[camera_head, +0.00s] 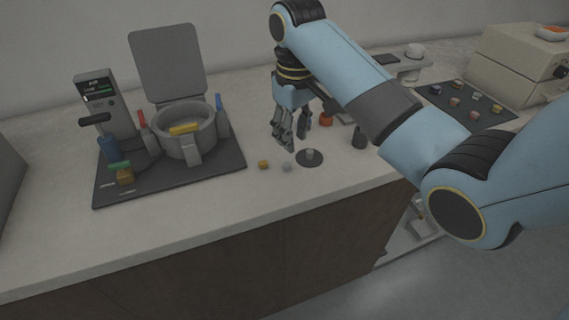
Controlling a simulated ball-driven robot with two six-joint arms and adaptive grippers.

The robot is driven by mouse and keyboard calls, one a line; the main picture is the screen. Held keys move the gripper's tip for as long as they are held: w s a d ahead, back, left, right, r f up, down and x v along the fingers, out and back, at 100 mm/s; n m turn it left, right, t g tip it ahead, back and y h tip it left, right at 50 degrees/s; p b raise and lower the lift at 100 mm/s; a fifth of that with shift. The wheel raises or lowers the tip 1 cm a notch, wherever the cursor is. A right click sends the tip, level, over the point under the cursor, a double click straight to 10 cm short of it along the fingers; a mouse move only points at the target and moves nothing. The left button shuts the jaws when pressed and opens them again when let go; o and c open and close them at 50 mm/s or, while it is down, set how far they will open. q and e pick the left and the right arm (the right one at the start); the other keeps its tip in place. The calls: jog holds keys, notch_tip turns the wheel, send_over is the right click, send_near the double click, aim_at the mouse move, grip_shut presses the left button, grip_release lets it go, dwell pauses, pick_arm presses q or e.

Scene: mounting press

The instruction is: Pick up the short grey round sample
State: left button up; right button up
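A small light grey round sample (287,167) sits on the pale counter, just left of a dark round disc (312,162). Another small grey cylinder (310,154) stands on that disc. The view is too coarse to tell their heights apart with certainty. My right gripper (294,142) points down above the counter, behind and a little above both grey pieces. Its fingers are apart, with nothing visible between them. My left gripper is not in view.
A small yellow piece (263,164) lies left of the grey sample. The mounting press (187,136) with raised lid stands on a dark mat (215,173) at left. A dark tray (487,119) holds several samples.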

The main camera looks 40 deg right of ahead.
aim_at(287, 164)
jog(key=f, duration=0.3)
jog(key=w+f, duration=0.1)
jog(key=f, duration=0.2)
jog(key=w+f, duration=0.1)
jog(key=f, duration=0.2)
jog(key=shift+w+d+f, duration=0.15)
jog(key=shift+f, duration=0.2)
grip_shut()
